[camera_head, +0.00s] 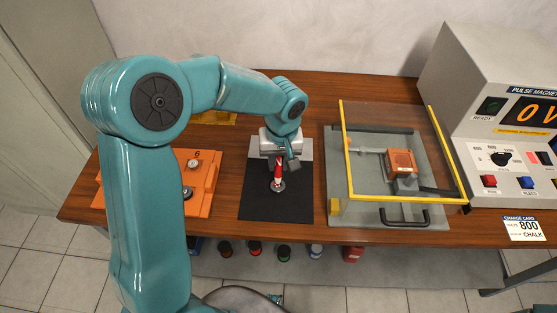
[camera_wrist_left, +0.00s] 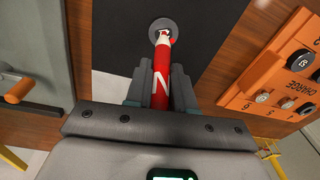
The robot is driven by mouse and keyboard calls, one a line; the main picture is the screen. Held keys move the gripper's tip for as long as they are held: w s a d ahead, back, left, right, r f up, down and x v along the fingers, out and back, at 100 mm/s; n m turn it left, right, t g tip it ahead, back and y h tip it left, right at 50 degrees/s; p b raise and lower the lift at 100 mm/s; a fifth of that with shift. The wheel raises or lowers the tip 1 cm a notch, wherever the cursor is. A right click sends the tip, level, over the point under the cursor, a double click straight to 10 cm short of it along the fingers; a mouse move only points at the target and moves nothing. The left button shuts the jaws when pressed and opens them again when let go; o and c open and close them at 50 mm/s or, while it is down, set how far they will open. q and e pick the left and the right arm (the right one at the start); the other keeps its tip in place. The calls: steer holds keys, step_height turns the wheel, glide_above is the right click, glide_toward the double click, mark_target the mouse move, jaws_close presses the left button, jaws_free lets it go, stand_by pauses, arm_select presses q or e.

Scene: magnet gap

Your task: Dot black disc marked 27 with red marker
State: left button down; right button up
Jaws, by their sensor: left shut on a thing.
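My left gripper (camera_head: 278,160) is shut on a red marker (camera_head: 278,174) with a white band, above the black mat (camera_head: 257,203). In the wrist view the marker (camera_wrist_left: 162,77) stands out between the fingers, its tip end pointing at a small round grey disc (camera_wrist_left: 154,37) on the mat. The tip is over the disc or touching it; I cannot tell which. The tip covers part of the disc's face, and I cannot read a number on it. My right gripper is not in view.
An orange tray (camera_head: 206,186) with round discs lies left, partly behind my arm. A yellow-edged clear guard (camera_head: 349,160) over a grey base stands right, beside the pulse magnet unit (camera_head: 480,62). Several coloured pots sit below the table edge.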

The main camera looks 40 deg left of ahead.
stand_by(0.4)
arm_select(q)
steer(key=shift+r+p, duration=2.45)
steer(key=shift+r, duration=1.1)
steer(key=shift+f, duration=0.1)
